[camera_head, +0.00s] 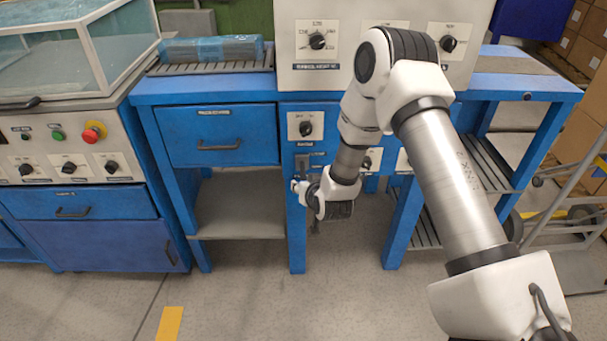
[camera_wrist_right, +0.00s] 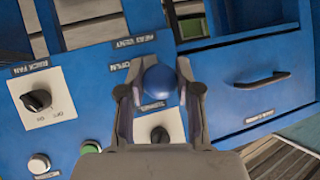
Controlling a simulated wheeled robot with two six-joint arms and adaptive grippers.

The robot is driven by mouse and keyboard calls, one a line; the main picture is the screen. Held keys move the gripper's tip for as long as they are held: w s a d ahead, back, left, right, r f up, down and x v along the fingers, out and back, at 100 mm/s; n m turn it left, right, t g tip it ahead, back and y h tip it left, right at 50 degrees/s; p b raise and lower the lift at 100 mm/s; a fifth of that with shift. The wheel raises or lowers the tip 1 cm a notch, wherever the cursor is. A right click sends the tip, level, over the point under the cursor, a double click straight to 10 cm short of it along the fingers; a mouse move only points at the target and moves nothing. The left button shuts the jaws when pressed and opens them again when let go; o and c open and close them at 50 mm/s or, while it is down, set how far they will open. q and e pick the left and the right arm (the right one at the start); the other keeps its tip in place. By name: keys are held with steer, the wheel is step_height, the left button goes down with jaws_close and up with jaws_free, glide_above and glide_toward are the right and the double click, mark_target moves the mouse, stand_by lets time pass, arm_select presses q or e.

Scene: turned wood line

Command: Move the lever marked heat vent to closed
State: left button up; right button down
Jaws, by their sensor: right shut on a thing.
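My right gripper (camera_head: 303,186) is at the blue front panel (camera_head: 320,101) of the machine, below a dial. In the right wrist view, my right gripper (camera_wrist_right: 158,85) has its two fingers on either side of a round blue knob (camera_wrist_right: 161,79), shut on it. The knob looks like the end of the heat vent lever; its shaft is hidden behind the knob. A heat vent label (camera_wrist_right: 133,41) and an open label (camera_wrist_right: 119,66) are beside it. A closed label cannot be made out. My left gripper is not in view.
A green button (camera_wrist_right: 90,147) and a white button (camera_wrist_right: 39,163) are nearby. A drawer with a handle (camera_head: 220,146) is left of the panel. The floor in front is clear.

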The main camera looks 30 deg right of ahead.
mark_target(303, 180)
steer(key=r+p, duration=0.2)
steer(key=shift+w+d+r+g+y, duration=0.1)
steer(key=shift+w+r+g+y, duration=0.1)
steer(key=shift+r+g+y, duration=0.15)
steer(key=shift+w+d+r+p, duration=0.15)
steer(key=shift+w+r+p, duration=0.1)
steer(key=shift+r+p, duration=0.45)
arm_select(q)
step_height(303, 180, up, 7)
steer(key=p, duration=0.1)
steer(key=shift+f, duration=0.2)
arm_select(e)
steer(key=shift+w+d+r, duration=0.15)
steer(key=shift+w+r, duration=0.05)
steer(key=shift+r, duration=0.2)
steer(key=shift+w+d+r, duration=0.1)
steer(key=shift+w+r, duration=0.1)
steer(key=shift+r, duration=0.2)
steer(key=c, duration=0.8)
jaws_free()
steer(key=shift+f, duration=0.1)
